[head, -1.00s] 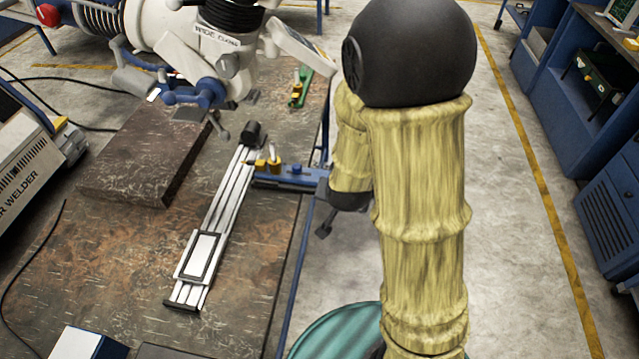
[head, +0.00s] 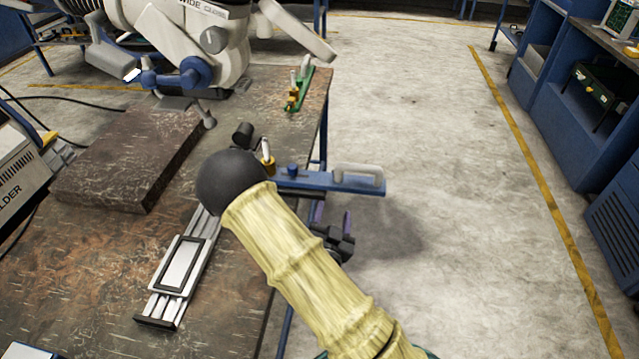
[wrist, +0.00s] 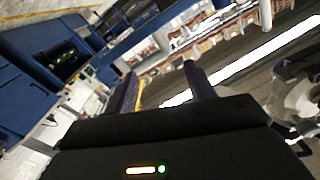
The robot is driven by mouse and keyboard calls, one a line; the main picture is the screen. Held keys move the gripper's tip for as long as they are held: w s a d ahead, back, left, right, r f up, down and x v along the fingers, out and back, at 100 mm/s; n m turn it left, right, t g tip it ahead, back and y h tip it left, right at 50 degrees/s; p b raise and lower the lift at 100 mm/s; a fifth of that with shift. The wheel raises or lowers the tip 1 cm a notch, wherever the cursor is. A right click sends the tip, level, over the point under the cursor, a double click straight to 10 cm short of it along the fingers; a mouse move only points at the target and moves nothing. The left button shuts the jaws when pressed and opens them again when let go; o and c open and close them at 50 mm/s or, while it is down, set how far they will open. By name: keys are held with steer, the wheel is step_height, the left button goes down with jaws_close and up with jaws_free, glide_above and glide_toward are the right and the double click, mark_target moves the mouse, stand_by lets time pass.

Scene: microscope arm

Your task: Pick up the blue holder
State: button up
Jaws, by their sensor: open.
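The blue holder (head: 335,181) is a long blue bar with a pale grey handle at its right end. In the head view it lies at the right edge of the brown table, with its right part jutting out past the edge. A yellow clamp-like piece stands by its left end, and my arm's black ball joint is close to that end. My gripper (head: 333,208) is below the bar in the picture, beyond the table edge, partly hidden by my forearm. In the wrist view its two fingers (wrist: 160,76) are apart with nothing between them. I cannot make out the holder there.
A silver rail (head: 178,275) lies on the table left of my arm. A dark stone-like block (head: 125,165), a green holder (head: 301,88) and a white-and-blue machine (head: 190,50) are farther back. The floor right of the table is clear.

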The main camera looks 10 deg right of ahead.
mark_target(339, 176)
steer(key=shift+s+a, duration=0.1)
steer(key=shift+a, duration=0.1)
steer(key=b+x, duration=0.1)
steer(key=x, duration=1.1)
steer(key=shift+d, duration=0.1)
steer(key=shift+w, duration=0.25)
steer(key=x, duration=0.5)
steer(key=shift+p, duration=0.3)
